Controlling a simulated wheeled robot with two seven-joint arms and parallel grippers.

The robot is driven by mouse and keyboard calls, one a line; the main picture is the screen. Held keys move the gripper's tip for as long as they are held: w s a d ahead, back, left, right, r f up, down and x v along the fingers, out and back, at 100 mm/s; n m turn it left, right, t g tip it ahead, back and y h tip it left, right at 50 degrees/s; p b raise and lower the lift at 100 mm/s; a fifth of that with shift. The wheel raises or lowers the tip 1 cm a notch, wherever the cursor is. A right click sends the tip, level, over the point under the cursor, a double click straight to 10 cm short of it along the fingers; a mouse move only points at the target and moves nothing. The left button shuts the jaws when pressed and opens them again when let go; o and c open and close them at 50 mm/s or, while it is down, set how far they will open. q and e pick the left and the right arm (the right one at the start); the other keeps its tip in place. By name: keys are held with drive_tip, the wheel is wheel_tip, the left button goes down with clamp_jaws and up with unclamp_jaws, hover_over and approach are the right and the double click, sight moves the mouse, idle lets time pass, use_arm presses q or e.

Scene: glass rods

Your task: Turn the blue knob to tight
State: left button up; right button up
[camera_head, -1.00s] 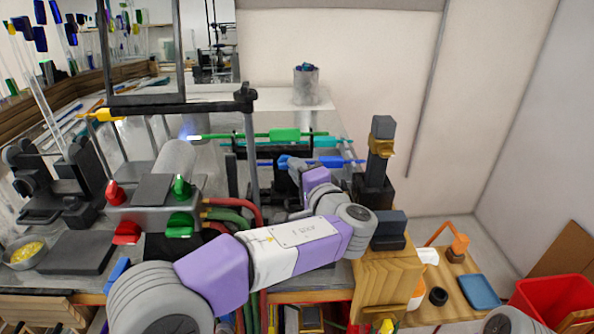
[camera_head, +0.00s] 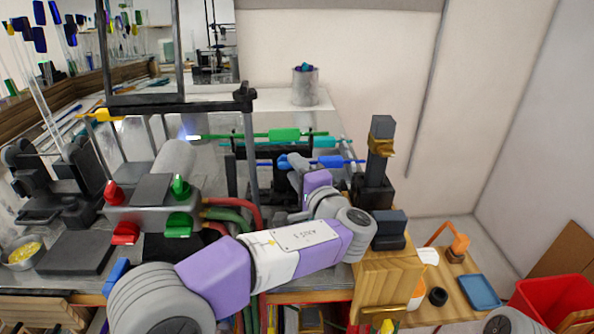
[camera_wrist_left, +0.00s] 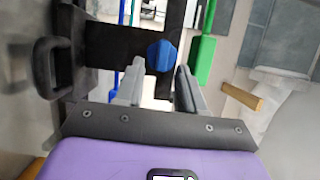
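The blue knob (camera_wrist_left: 161,55) sits on a dark bracket in the left wrist view. It lies between the tips of my left gripper (camera_wrist_left: 158,75), whose two grey fingers stand apart on either side of it. A gap shows at the right finger; whether the left finger touches it I cannot tell. In the head view the knob (camera_head: 283,161) is a small blue spot on the dark rod stand, and my left gripper (camera_head: 295,172) reaches it from the front right, partly hidden by my wrist. No tight mark is readable. My right gripper is not in view.
A green-handled rod (camera_head: 284,134) and a blue-handled rod (camera_head: 335,161) lie across the stand close to my left gripper. A dark post (camera_head: 380,150) with a gold band stands to the right. A burner box (camera_head: 150,215) with red and green knobs stands to the left.

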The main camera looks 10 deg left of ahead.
use_arm(q)
drive_tip(key=v, duration=0.7)
drive_tip(key=shift+s+d+p, duration=0.2)
drive_tip(key=shift+p, duration=0.2)
drive_tip(key=shift+r, duration=0.1)
